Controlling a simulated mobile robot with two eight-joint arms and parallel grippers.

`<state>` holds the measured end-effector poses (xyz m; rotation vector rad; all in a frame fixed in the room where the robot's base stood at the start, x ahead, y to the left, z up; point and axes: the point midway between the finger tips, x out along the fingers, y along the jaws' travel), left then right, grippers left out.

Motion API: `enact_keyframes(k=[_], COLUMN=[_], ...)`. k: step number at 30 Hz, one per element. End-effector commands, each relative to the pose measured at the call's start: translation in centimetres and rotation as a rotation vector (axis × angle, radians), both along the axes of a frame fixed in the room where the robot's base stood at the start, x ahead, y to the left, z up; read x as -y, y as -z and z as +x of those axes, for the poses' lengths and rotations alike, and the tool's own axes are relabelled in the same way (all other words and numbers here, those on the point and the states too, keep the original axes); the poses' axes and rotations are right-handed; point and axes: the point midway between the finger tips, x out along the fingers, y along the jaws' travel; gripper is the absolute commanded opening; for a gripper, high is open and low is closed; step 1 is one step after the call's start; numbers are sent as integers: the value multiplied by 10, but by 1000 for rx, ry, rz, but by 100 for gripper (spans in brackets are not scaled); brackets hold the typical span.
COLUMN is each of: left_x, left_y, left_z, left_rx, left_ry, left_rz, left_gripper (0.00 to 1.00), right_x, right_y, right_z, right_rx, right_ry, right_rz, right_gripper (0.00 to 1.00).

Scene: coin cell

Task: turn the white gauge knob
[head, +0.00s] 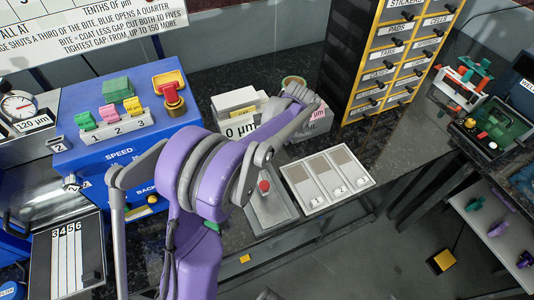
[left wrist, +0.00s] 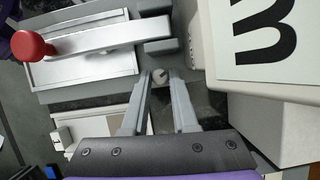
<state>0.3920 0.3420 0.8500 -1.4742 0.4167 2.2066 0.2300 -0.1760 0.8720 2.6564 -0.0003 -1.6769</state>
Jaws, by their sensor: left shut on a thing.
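The knob sits beside a grey metal device with a red ball handle (left wrist: 32,45). In the head view the red ball (head: 264,186) shows on a grey plate, but my purple arm hides the left fingertips and the white knob. My right gripper is in neither view.
A white box marked "0 µm" (head: 240,128) stands close by; its lettered side (left wrist: 262,40) is right of the fingers. A tray (head: 327,179) with several compartments lies to the right. A blue machine (head: 80,158) and a dial gauge (head: 18,105) stand left.

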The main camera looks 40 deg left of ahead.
Motion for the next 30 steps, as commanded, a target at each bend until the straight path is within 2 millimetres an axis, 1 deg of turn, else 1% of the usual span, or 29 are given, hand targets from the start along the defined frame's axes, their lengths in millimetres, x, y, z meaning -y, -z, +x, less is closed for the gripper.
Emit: enact_keyframes(k=[12,13,17,18,26,30], left_x=[0,0,0,0,0,2], left_y=[0,0,0,0,-1,-10], left_z=[0,0,0,0,0,4], left_rx=[0,0,0,0,0,0], left_ry=[-9,-9,-9,-9,-8,-8], left_rz=[0,0,0,0,0,0], left_gripper=[0,30,54,57,57,57], right_x=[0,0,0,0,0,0], right_y=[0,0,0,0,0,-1], right_z=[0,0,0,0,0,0], right_rx=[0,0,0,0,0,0], right_ry=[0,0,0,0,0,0], right_rz=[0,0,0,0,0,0], right_gripper=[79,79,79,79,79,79])
